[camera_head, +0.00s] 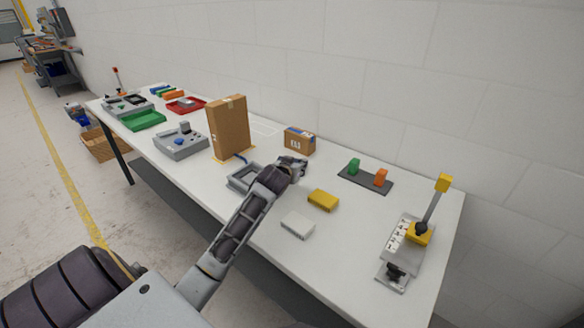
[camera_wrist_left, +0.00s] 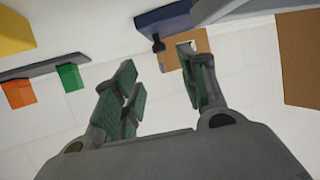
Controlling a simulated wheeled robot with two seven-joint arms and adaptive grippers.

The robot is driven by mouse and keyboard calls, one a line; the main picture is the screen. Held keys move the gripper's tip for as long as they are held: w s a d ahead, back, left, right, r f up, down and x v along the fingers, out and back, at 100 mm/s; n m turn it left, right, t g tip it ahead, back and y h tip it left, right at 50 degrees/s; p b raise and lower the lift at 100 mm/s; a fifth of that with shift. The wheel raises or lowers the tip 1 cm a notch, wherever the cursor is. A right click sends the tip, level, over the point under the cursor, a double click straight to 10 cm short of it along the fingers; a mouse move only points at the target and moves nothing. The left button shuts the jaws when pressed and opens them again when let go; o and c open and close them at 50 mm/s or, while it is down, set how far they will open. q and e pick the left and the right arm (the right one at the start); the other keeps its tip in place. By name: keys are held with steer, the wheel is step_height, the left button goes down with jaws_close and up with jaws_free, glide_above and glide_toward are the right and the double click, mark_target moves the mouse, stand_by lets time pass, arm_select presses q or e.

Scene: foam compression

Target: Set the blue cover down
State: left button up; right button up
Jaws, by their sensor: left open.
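A dark blue piece with a small black knob, which looks like the blue cover (camera_wrist_left: 165,20), is at the top middle of the left wrist view. It lies against a light grey frame, just beyond the fingertips and apart from them. In the head view I cannot make the cover out; my left gripper and forearm hide part of the grey tray (camera_head: 236,183). My left gripper (camera_head: 296,166) is over the table beside this tray; in the wrist view its fingers (camera_wrist_left: 157,78) are open with nothing between them. My right gripper is not in view.
A tall cardboard box (camera_head: 228,127) stands behind the tray, and a small carton (camera_head: 299,140) is beyond the gripper. A yellow block (camera_head: 323,199) and a white block (camera_head: 297,224) lie to the right. A lever device (camera_head: 403,250) stands near the right end.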

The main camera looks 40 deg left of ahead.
arm_select(q)
steer(key=shift+v, duration=1.8)
